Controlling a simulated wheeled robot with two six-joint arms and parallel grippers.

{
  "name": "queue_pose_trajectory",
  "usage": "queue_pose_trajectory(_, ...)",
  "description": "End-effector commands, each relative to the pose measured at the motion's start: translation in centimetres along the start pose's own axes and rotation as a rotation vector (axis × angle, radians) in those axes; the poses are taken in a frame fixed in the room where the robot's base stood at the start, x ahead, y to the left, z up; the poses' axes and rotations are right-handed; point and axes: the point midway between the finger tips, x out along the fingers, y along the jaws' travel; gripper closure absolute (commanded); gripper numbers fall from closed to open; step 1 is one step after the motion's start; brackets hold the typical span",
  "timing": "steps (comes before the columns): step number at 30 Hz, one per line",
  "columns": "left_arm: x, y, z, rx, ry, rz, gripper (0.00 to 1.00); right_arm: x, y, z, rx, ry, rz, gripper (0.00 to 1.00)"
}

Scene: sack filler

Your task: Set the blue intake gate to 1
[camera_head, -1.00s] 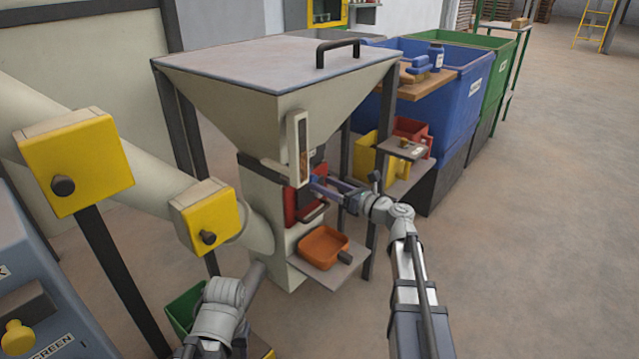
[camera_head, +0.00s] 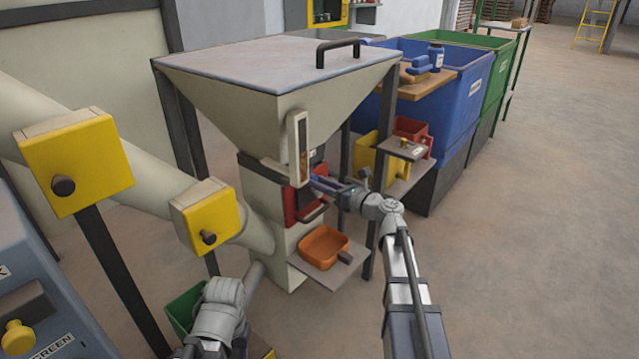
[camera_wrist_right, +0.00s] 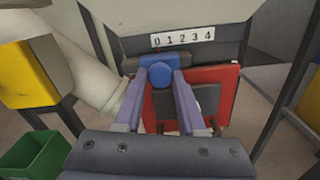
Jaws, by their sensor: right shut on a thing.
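The blue intake gate (camera_wrist_right: 147,63) shows in the right wrist view as a blue block with a round knob (camera_wrist_right: 160,76), below a white number strip (camera_wrist_right: 183,37) reading 0 to 4. The knob is nearest the 0 and 1 end; I cannot tell the exact setting. My right gripper (camera_head: 319,183) is at the front of the sack filler (camera_head: 262,200). In the right wrist view its two purple fingers are closed on the blue knob, one on each side. A red plate (camera_wrist_right: 221,92) is behind and below the fingers.
An orange scoop (camera_head: 322,243) lies on the filler's lower shelf (camera_head: 325,275), below my right gripper. A yellow box (camera_head: 207,217) on the pipe is left. Floor at right is clear.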

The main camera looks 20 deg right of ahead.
Motion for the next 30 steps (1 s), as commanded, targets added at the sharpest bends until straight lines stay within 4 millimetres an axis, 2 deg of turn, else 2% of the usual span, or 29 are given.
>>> queue_pose_trajectory(1, 0.0, 0.0, 0.0, 0.0, 0.0, 0.0, 0.48, -0.01, 0.0, 0.0, 0.0, 0.0, 0.0, 0.83)
queue_pose_trajectory(6, 0.0, 0.0, 0.0, 0.0, 0.0, 0.0, 0.48, -0.01, 0.0, 0.0, 0.0, 0.0, 0.0, 1.0)
queue_pose_trajectory(30, 0.0, 0.0, 0.0, 0.0, 0.0, 0.0, 0.48, -0.02, 0.0, 0.0, 0.0, 0.0, 0.0, 1.0)
